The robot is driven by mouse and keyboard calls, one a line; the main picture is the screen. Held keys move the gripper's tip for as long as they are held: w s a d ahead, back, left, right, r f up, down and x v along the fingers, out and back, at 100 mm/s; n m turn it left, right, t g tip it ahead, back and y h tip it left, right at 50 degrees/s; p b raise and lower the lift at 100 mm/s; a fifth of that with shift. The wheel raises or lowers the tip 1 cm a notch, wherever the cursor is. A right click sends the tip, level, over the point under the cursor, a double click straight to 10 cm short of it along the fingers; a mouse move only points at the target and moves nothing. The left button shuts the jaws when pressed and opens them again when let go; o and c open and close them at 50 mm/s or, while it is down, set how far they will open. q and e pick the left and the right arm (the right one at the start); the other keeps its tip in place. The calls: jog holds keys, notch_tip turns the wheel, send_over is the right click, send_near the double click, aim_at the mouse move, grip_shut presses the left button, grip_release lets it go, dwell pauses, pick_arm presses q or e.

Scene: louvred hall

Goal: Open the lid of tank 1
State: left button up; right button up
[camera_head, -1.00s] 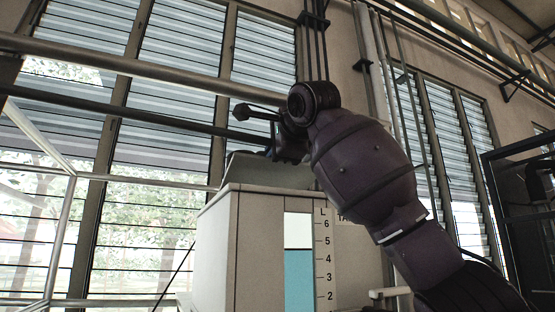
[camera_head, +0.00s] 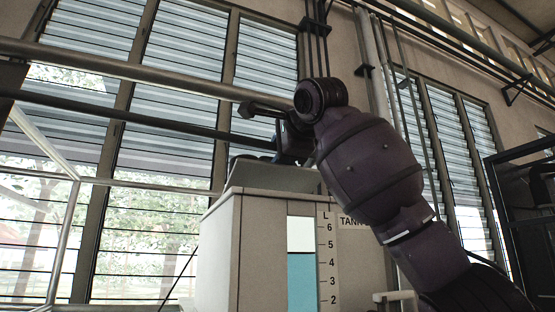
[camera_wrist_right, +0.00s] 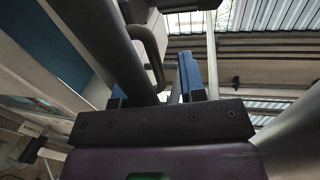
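The tank (camera_head: 220,250) is a pale box with a blue level gauge (camera_head: 301,280). My right gripper (camera_head: 282,147) is just above the lid in the head view. In the right wrist view the right gripper (camera_wrist_right: 153,85) has its blue fingers apart. A thick dark bar (camera_wrist_right: 95,40) and a curved dark handle-like piece (camera_wrist_right: 152,45) lie by the fingers; contact is unclear. My left gripper is out of view.
Long metal pipes (camera_head: 150,72) cross behind the tank, before louvred windows (camera_head: 180,45). A pale tube frame (camera_head: 62,240) stands at the left. A dark framed structure (camera_head: 525,200) stands at the right.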

jog(key=b+v, duration=0.2)
jog(key=v, duration=0.7)
jog(key=shift+s, duration=0.1)
